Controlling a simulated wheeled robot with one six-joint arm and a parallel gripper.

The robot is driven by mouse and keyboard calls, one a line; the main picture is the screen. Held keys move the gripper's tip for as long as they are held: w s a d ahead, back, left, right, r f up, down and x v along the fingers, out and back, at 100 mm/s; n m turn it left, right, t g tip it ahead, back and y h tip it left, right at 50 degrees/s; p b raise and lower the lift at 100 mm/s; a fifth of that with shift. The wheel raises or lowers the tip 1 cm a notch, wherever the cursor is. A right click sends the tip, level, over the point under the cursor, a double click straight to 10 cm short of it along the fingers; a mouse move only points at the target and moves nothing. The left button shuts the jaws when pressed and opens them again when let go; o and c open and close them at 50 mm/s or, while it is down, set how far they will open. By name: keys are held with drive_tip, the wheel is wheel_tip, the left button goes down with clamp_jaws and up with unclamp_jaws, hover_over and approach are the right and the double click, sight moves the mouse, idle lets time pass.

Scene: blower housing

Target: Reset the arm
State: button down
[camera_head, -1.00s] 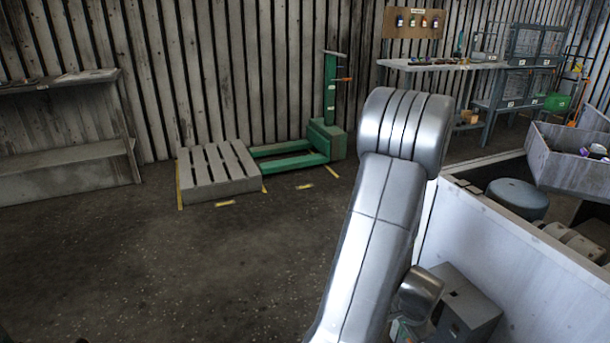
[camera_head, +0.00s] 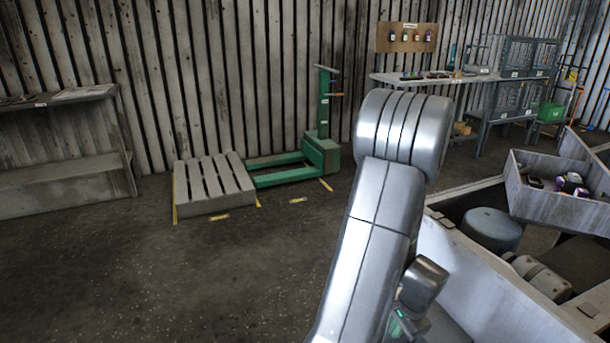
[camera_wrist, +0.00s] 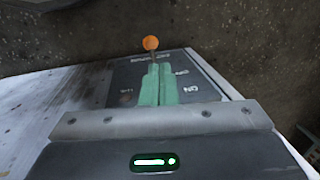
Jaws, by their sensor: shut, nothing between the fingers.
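My arm rises through the middle of the head view, bent at a large silver joint. Its wrist hangs at the lower right, with a bit of green showing. In the wrist view my gripper (camera_wrist: 157,72) has two green fingers lying together, shut and empty. Beyond them is a dark panel (camera_wrist: 205,82) with white lettering, including ON. An orange ball knob (camera_wrist: 150,43) shows just past the fingertips.
A pale-walled housing (camera_head: 480,283) with a round grey drum (camera_head: 492,229) inside stands close on the right. A grey bin (camera_head: 555,207) holds small items. A slatted pallet (camera_head: 213,187) and green lifter (camera_head: 322,152) stand at the back. The floor at left is clear.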

drive_tip(key=d+r+y+p, duration=0.2)
drive_tip(key=d+r+p, duration=0.1)
drive_tip(key=r, duration=0.3)
drive_tip(key=shift+w+d+r+g, duration=0.15)
drive_tip(key=shift+w+r+g, duration=0.15)
drive_tip(key=shift+r+g, duration=0.1)
